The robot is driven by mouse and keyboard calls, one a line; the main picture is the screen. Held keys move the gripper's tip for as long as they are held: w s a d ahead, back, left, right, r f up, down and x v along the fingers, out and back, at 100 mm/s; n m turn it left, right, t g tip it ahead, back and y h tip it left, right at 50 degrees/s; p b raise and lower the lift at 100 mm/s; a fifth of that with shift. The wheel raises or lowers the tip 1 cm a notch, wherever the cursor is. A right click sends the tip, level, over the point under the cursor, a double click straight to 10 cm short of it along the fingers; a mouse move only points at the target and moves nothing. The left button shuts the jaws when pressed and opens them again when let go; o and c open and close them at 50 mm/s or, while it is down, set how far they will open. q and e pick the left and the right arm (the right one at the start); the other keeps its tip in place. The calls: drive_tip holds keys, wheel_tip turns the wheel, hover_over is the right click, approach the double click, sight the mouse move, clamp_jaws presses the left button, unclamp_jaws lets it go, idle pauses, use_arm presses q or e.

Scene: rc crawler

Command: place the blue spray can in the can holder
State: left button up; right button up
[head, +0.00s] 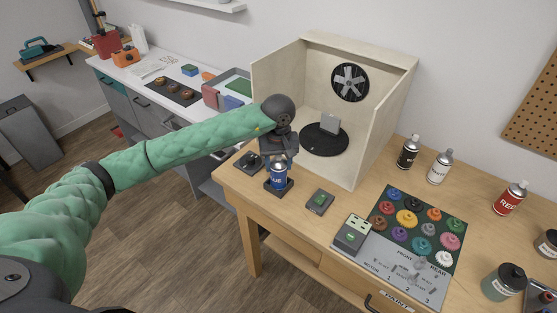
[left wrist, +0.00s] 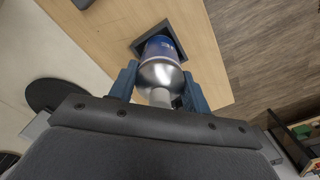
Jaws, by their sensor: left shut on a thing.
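The blue spray can (head: 279,177) stands upright at the table's left front corner, with its base in or right over the dark square can holder (head: 279,187). My left gripper (head: 278,157) comes down from above and is shut on the can's upper part. In the left wrist view the can (left wrist: 160,70) shows its silver shoulder and white nozzle between my left gripper's blue fingers (left wrist: 158,85). The square holder (left wrist: 138,47) frames the can's far end there. Whether the can rests on the holder's bottom is hidden. My right gripper is not in view.
A wooden spray booth (head: 384,120) with a fan and a dark turntable (head: 324,139) stands behind. A small dark device (head: 320,201) is right of the holder. A gear mat (head: 440,205) covers the middle.

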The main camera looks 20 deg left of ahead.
use_arm(q)
drive_tip(key=shift+f, duration=0.15)
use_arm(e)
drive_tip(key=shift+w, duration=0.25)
use_arm(q)
drive_tip(key=o, duration=1.4)
drive_tip(key=shift+c, duration=0.2)
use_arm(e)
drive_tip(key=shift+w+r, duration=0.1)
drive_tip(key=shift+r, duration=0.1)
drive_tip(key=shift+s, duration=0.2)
use_arm(q)
drive_tip(key=shift+r+b, duration=0.35)
drive_tip(key=shift+r, duration=0.05)
wheel_tip(320, 180, up, 3)
drive_tip(key=shift+w+b, duration=0.1)
drive_tip(key=shift+b, duration=0.8)
wheel_tip(320, 180, up, 7)
drive_tip(key=b, duration=0.3)
drive_tip(key=shift+r+b, duration=0.3)
drive_tip(key=shift+r, duration=0.4)
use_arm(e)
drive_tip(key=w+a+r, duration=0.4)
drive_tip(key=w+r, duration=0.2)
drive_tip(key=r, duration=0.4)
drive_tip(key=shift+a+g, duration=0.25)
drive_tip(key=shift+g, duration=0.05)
